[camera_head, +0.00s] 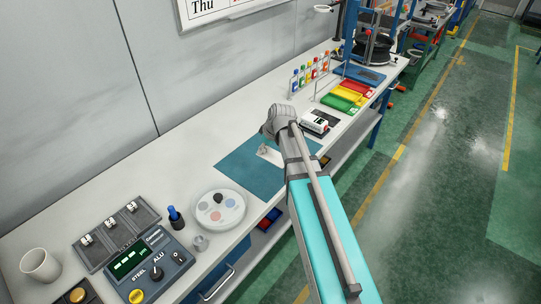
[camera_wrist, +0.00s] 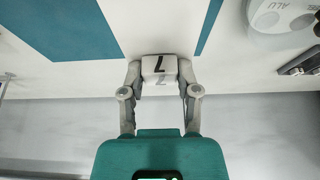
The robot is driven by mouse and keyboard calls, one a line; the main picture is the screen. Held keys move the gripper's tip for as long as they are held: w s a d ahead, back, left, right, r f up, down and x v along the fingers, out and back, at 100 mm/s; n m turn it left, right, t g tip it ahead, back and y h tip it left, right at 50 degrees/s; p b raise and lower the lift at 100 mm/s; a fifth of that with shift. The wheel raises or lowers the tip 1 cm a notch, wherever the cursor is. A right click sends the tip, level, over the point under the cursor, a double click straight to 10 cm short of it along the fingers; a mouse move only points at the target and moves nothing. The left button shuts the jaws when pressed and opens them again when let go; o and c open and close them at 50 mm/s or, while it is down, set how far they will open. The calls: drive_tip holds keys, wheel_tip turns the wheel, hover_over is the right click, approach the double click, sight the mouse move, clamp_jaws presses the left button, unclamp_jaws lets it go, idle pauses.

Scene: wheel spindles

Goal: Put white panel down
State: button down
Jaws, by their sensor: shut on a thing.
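My gripper (camera_wrist: 159,72) is shut on a white piece (camera_wrist: 159,66) with a dark 7-like mark, seen between both fingers in the wrist view. A white strip (camera_wrist: 160,25) extends from this piece between two teal areas. I cannot tell whether the strip and piece are one panel. In the head view, a small white part (camera_head: 270,153) shows over the teal mat (camera_head: 238,172), just left of my arm. My wrist hides the rest. Whether it touches the mat cannot be told.
The white workbench (camera_head: 160,180) runs along the wall. A round white dish (camera_head: 218,226) with coloured discs stands left of the mat. A control box (camera_head: 150,264) sits nearer. Coloured bins (camera_head: 350,97) and a small white device (camera_head: 315,122) stand beyond the mat.

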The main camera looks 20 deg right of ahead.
drive_tip(key=w+d, duration=0.2)
drive_tip(key=d, duration=0.7)
drive_tip(key=shift+d+r+p, duration=0.25)
drive_tip(key=shift+r+p, duration=0.05)
drive_tip(key=shift+r, duration=0.1)
drive_tip(key=shift+w, duration=0.15)
drive_tip(key=w+a+f+b, duration=0.2)
drive_tip(key=a+f+b, duration=0.1)
drive_tip(key=w+a+f+b, duration=0.2)
drive_tip(key=w+a, duration=0.1)
drive_tip(key=w+a+f+b, duration=0.2)
drive_tip(key=a+f+b, duration=0.1)
drive_tip(key=a, duration=0.1)
drive_tip(key=shift+w+f+b, duration=0.3)
drive_tip(key=shift+w+a+f, duration=0.15)
drive_tip(key=shift+a+f, duration=0.1)
